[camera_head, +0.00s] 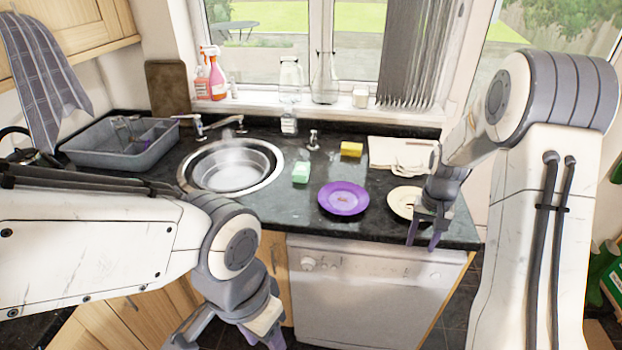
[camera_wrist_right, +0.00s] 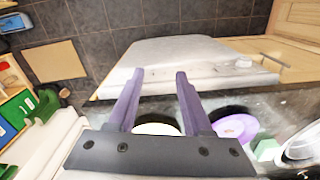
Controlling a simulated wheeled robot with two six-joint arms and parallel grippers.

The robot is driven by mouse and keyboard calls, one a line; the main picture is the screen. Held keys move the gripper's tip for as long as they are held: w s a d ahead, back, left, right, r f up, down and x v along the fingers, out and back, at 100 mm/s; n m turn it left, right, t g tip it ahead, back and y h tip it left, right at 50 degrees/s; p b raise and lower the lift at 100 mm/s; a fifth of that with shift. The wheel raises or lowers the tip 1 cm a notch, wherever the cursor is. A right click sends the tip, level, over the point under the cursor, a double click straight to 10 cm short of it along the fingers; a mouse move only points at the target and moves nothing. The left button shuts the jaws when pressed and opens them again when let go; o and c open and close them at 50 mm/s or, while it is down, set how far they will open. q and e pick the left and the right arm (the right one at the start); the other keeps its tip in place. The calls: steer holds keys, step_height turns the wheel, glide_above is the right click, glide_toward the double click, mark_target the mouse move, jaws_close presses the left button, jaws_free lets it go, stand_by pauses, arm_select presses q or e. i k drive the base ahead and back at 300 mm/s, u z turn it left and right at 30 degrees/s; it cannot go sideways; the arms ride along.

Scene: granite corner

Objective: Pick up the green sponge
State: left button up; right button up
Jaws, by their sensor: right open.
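The green sponge (camera_head: 301,172) lies on the dark countertop between the round sink and the purple plate. It also shows in the right wrist view (camera_wrist_right: 266,149) at the lower right. My right gripper (camera_head: 425,243) is open and empty at the front edge of the counter, by the cream plate, well to the right of the sponge. Its two purple fingers (camera_wrist_right: 153,88) stand apart in the right wrist view. My left gripper (camera_head: 232,340) is low in front of the cabinets, below the counter edge; its fingers are partly cut off by the frame.
The purple plate (camera_head: 343,198) and cream plate (camera_head: 404,202) lie right of the sponge. A yellow sponge (camera_head: 351,149) and a cloth (camera_head: 402,152) lie behind. The sink (camera_head: 231,165) and grey dish tub (camera_head: 120,146) are left. A dishwasher (camera_head: 368,290) stands below the counter.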

mark_target(301, 172)
steer(key=u, duration=0.55)
steer(key=i, duration=1.5)
steer(key=z, duration=0.1)
